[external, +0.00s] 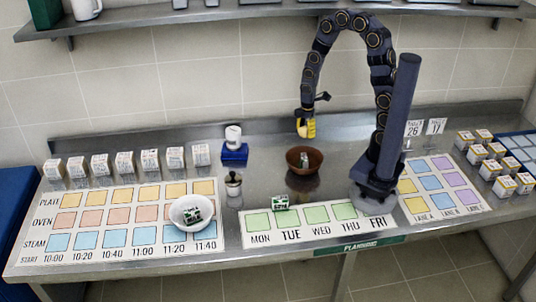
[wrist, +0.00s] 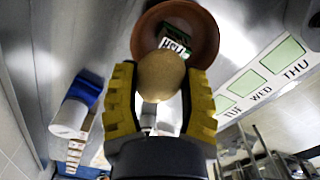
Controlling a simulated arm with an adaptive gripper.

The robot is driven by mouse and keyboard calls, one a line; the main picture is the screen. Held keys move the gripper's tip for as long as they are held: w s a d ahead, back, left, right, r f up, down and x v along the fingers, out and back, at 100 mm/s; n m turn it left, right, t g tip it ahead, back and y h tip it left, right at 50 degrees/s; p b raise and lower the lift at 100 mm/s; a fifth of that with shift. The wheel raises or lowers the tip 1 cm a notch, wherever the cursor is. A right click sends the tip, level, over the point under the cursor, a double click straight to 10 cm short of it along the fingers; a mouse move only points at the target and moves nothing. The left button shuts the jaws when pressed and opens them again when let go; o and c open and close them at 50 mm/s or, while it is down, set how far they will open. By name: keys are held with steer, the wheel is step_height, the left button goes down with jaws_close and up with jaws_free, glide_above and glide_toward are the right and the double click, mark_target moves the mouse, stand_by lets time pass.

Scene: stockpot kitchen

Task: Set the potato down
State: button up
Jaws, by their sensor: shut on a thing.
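My gripper (external: 307,128) hangs above the steel counter, near the brown bowl (external: 292,157). In the wrist view its yellow-and-black fingers (wrist: 160,95) are shut on the round, tan potato (wrist: 160,77), one finger on each side. The potato is in the air, and I cannot make it out clearly between the fingers in the external view. The brown bowl also shows in the wrist view (wrist: 207,32), beyond the potato. A small green-and-white packet (wrist: 174,45) lies in that bowl, partly hidden by the potato.
A white bowl (external: 179,219) holding a green packet stands on the time chart (external: 100,256) at left. A blue stand (external: 235,153) with a white item and a small metal jar (external: 233,186) stand left of the brown bowl. A weekday mat (external: 260,236) lies in front.

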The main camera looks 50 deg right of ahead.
steer(key=s+a+n, duration=0.7)
steer(key=a+n, duration=0.1)
steer(key=a, duration=0.4)
steer(key=s+a+n, duration=0.7)
steer(key=s+a, duration=0.1)
steer(key=a, duration=0.5)
glide_above(260, 235)
steer(key=shift+n, duration=0.3)
steer(key=f, duration=0.9)
steer(key=shift+s+d, duration=0.1)
steer(key=shift+d, duration=0.1)
steer(key=shift+a+f, duration=0.2)
steer(key=shift+f, duration=1.7)
steer(key=shift+f, duration=0.1)
steer(key=o, duration=1)
